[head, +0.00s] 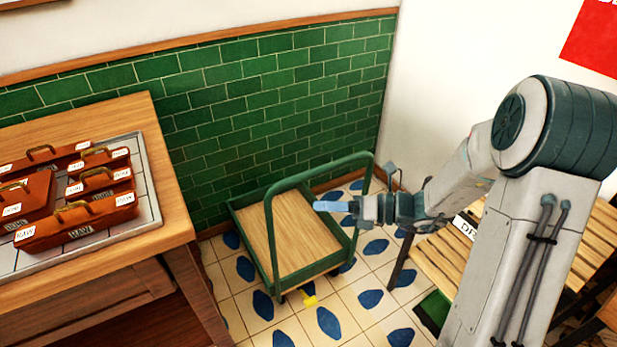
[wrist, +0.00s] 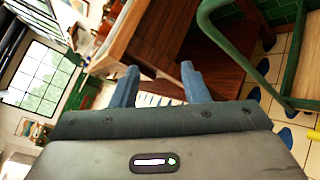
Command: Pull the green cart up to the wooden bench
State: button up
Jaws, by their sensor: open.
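The green cart (head: 326,263) stands on the tiled floor in the middle of the head view. It has a flat wooden deck and a tall green hoop handle (head: 270,232). The handle also shows at the right of the wrist view (wrist: 204,22). My gripper (head: 328,206) is open and overlaps the cart in the head view. In the wrist view my fingers (wrist: 158,86) are apart with no handle between them. A wooden bench (head: 172,240) stands left of the cart, with a floor gap between; its brown side also shows in the wrist view (wrist: 172,42).
A tray (head: 150,190) with several brown handled boxes lies on the bench. A green tiled wall (head: 220,110) runs behind the cart. A slatted wooden surface (head: 440,262) stands at the right. A yellow piece (head: 309,301) shows at the cart's front edge. Patterned floor lies clear in front.

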jog(key=w+d+f+m+t+b, duration=0.1)
jog(key=w+d+f+m+t, duration=0.15)
jog(key=w+m+t, duration=0.35)
jog(key=w+d+f+m+t+b, duration=0.2)
jog(key=w+f+m+t, duration=0.15)
jog(key=m, duration=0.35)
jog(key=b+x, duration=0.1)
jog(key=x, duration=1.2)
jog(key=shift+f+g+y, duration=0.2)
jog(key=shift+g+y, duration=0.1)
jog(key=shift+g, duration=0.05)
jog(key=shift+w, duration=0.15)
grip_shut()
